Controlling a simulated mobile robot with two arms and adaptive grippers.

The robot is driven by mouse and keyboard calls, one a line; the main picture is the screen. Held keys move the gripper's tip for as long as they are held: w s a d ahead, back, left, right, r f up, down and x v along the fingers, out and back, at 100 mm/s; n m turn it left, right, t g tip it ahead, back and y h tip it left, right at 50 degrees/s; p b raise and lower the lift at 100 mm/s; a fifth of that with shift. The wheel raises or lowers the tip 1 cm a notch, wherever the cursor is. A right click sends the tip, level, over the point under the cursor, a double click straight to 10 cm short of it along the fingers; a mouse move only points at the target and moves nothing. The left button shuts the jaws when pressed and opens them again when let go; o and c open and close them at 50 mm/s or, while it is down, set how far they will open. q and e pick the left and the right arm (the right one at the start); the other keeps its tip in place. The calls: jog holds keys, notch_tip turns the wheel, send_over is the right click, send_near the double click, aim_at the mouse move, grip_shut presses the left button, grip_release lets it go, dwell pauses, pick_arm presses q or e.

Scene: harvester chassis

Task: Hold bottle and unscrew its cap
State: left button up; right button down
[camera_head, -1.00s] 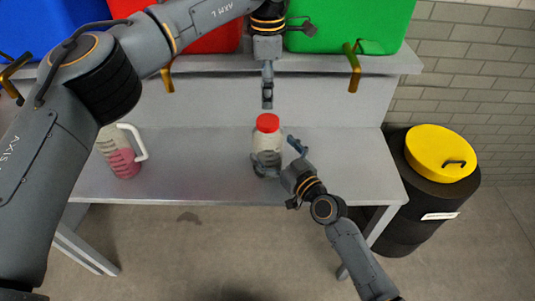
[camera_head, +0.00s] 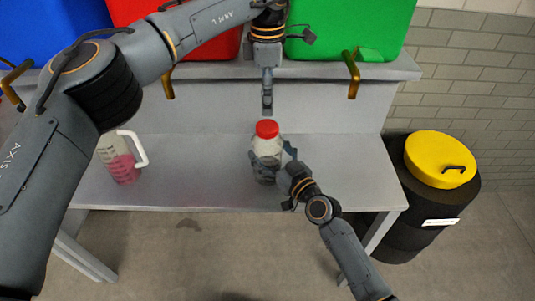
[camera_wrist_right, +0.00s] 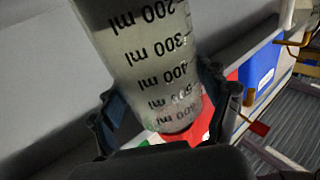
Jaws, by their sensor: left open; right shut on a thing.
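The bottle (camera_head: 266,147) is clear with a red cap (camera_head: 267,129) and stands upright on the grey bench. Its volume marks fill the right wrist view (camera_wrist_right: 150,60). My right gripper (camera_head: 268,168) is shut on the bottle's body from the front right, with a finger on each side of it. My left gripper (camera_head: 267,104) points down just above the cap, apart from it. It is open, though its fingers appear edge-on in the head view. The cap is on the bottle.
A jug with pink liquid (camera_head: 119,158) stands on the bench (camera_head: 200,180) to the left. Blue, red and green bins (camera_head: 350,25) sit on the raised shelf behind. A black drum with a yellow lid (camera_head: 440,158) stands right of the bench.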

aim_at(267, 126)
pick_arm(q)
jog(key=m, duration=0.9)
jog(key=shift+m, duration=0.3)
jog(key=m, duration=0.3)
jog(key=shift+w+m, duration=0.1)
jog(key=shift+m, duration=0.3)
jog(key=m, duration=0.4)
jog(key=shift+m, duration=0.3)
jog(key=shift+f, duration=4)
jog(key=shift+c, duration=0.4)
